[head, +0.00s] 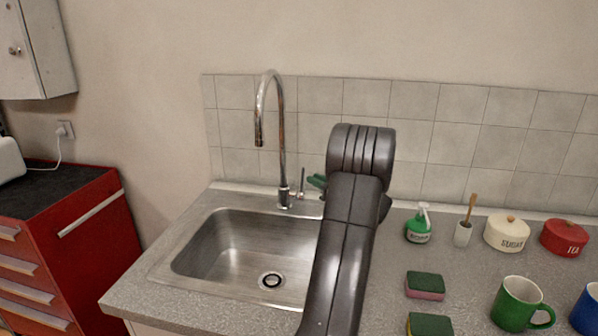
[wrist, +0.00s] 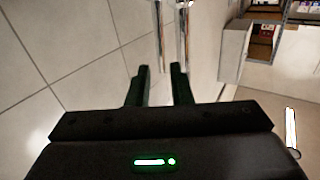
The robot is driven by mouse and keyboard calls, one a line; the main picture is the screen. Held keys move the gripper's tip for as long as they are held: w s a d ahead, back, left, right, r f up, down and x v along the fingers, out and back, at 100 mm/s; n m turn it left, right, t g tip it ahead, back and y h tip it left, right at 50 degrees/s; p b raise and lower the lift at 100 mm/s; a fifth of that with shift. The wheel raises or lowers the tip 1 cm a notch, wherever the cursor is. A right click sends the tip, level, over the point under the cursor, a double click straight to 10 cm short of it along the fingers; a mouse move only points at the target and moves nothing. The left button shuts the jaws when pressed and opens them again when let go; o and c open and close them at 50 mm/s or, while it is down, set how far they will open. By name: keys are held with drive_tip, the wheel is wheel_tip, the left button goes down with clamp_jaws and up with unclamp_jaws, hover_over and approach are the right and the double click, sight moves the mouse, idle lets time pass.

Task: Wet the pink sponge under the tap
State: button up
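The pink sponge (head: 425,286), with a dark green top, lies flat on the counter right of the sink. The chrome tap (head: 282,140) stands behind the sink (head: 240,250), its spout curving over the basin; no water shows. Its small lever (head: 301,186) is on the right of the tap's base. My gripper (head: 315,181) is close to the right of this lever, partly hidden by my arm. In the wrist view its two fingers (wrist: 159,76) are apart with nothing held between them. The tap's chrome pipe (wrist: 183,30) shows beyond the fingertips; contact cannot be told.
A second green-topped sponge (head: 430,324) lies nearer, cut off by the frame. The tiled wall (head: 320,97) is behind.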

drive_tip(key=p+x, duration=0.1)
drive_tip(key=x, duration=0.7)
drive_tip(key=shift+a, duration=0.1)
clamp_jaws()
